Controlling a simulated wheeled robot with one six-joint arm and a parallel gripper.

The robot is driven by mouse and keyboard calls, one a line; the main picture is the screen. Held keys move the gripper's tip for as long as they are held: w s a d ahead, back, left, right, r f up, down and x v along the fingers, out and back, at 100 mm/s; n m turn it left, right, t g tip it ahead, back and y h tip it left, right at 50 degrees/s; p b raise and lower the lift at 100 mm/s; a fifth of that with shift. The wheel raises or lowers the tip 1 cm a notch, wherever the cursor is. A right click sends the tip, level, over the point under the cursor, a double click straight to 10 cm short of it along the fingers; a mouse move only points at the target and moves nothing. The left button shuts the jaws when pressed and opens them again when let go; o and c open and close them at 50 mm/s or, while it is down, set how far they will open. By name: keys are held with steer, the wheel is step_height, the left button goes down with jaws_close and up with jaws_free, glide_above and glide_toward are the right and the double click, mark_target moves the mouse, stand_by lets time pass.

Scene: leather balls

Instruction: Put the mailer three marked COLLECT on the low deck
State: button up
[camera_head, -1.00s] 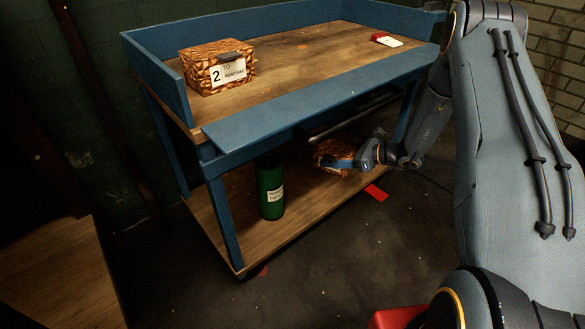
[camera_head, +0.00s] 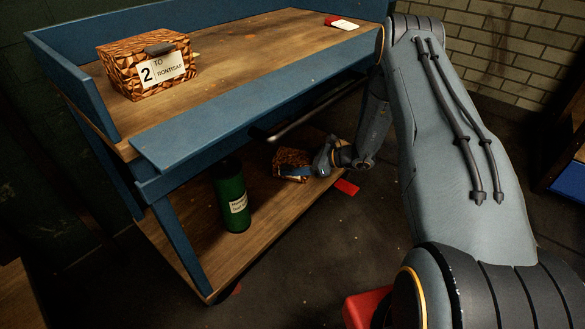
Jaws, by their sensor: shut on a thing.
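My gripper (camera_head: 300,172) is shut on a brown patterned mailer (camera_head: 291,158) at the right end of the blue trolley's low deck (camera_head: 268,215). The mailer is small in view and partly covered by the gripper; I cannot read any marking on it. I cannot tell whether it touches the deck's wood or is held just above it. My arm reaches in from the right, under the top deck.
A patterned box marked 2 (camera_head: 148,65) stands on the top deck (camera_head: 250,60), with a red and white item (camera_head: 342,23) at its back right. A green cylinder (camera_head: 230,195) stands on the low deck.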

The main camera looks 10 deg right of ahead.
mark_target(310, 162)
steer(key=shift+f, duration=0.3)
steer(key=shift+f, duration=0.2)
steer(key=o, duration=1.2)
steer(key=shift+r, duration=0.2)
steer(key=p+v, duration=0.4)
steer(key=v, duration=0.8)
steer(key=shift+d, duration=0.1)
steer(key=shift+f, duration=0.1)
